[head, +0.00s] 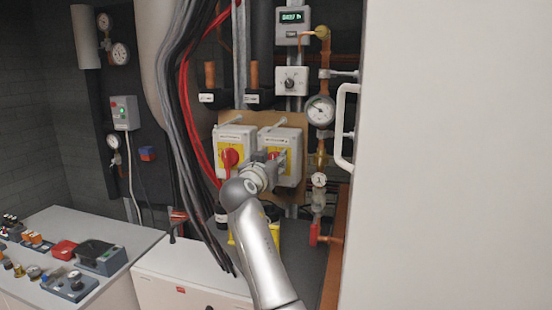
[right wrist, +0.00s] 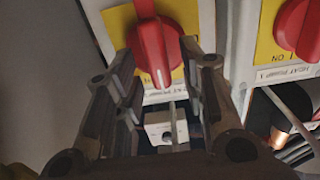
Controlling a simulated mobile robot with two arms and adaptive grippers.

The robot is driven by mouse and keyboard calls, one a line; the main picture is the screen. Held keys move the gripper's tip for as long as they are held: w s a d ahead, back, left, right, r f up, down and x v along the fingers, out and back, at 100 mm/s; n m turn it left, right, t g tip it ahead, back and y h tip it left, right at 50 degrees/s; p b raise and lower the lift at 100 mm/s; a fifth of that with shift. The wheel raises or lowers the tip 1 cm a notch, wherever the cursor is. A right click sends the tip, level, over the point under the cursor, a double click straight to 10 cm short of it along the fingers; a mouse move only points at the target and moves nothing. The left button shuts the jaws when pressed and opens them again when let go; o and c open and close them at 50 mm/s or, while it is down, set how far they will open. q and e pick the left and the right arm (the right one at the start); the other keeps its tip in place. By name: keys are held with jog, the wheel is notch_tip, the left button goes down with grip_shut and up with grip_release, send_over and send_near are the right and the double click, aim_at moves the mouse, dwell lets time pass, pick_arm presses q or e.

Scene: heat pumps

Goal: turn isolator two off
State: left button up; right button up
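Two pale grey isolator boxes with yellow plates and red rotary handles hang side by side on a brown board in the head view. The left isolator (head: 236,134) shows its red handle (head: 230,158). My right gripper (head: 276,160) is in front of the right isolator (head: 287,136) and hides most of its handle. In the right wrist view, the gripper (right wrist: 168,75) is open, with a finger on each side of the near red handle (right wrist: 155,45). I cannot tell whether they touch it. Another red handle (right wrist: 300,25) shows at the right. My left gripper is not in view.
Black, grey and red cables (head: 185,100) hang left of the isolators. A pressure gauge (head: 320,110) and copper pipes are on the right. A large white panel with a handle (head: 345,125) fills the right side. A bench (head: 120,232) with parts stands at lower left.

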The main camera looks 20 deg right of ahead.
jog(key=shift+a, duration=0.1)
jog(key=shift+c, duration=1.4)
jog(key=shift+s, duration=0.1)
jog(key=c, duration=0.5)
grip_shut()
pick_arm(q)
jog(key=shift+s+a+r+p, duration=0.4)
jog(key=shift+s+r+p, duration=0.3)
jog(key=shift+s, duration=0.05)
pick_arm(e)
jog(key=n, duration=0.6)
jog(key=a+f+n, duration=0.1)
jog(key=n, duration=0.5)
jog(key=w+n, duration=0.1)
jog(key=n, duration=0.4)
jog(key=shift+a+f+n, duration=0.15)
jog(key=shift+a+n, duration=0.05)
jog(key=shift+n, duration=0.2)
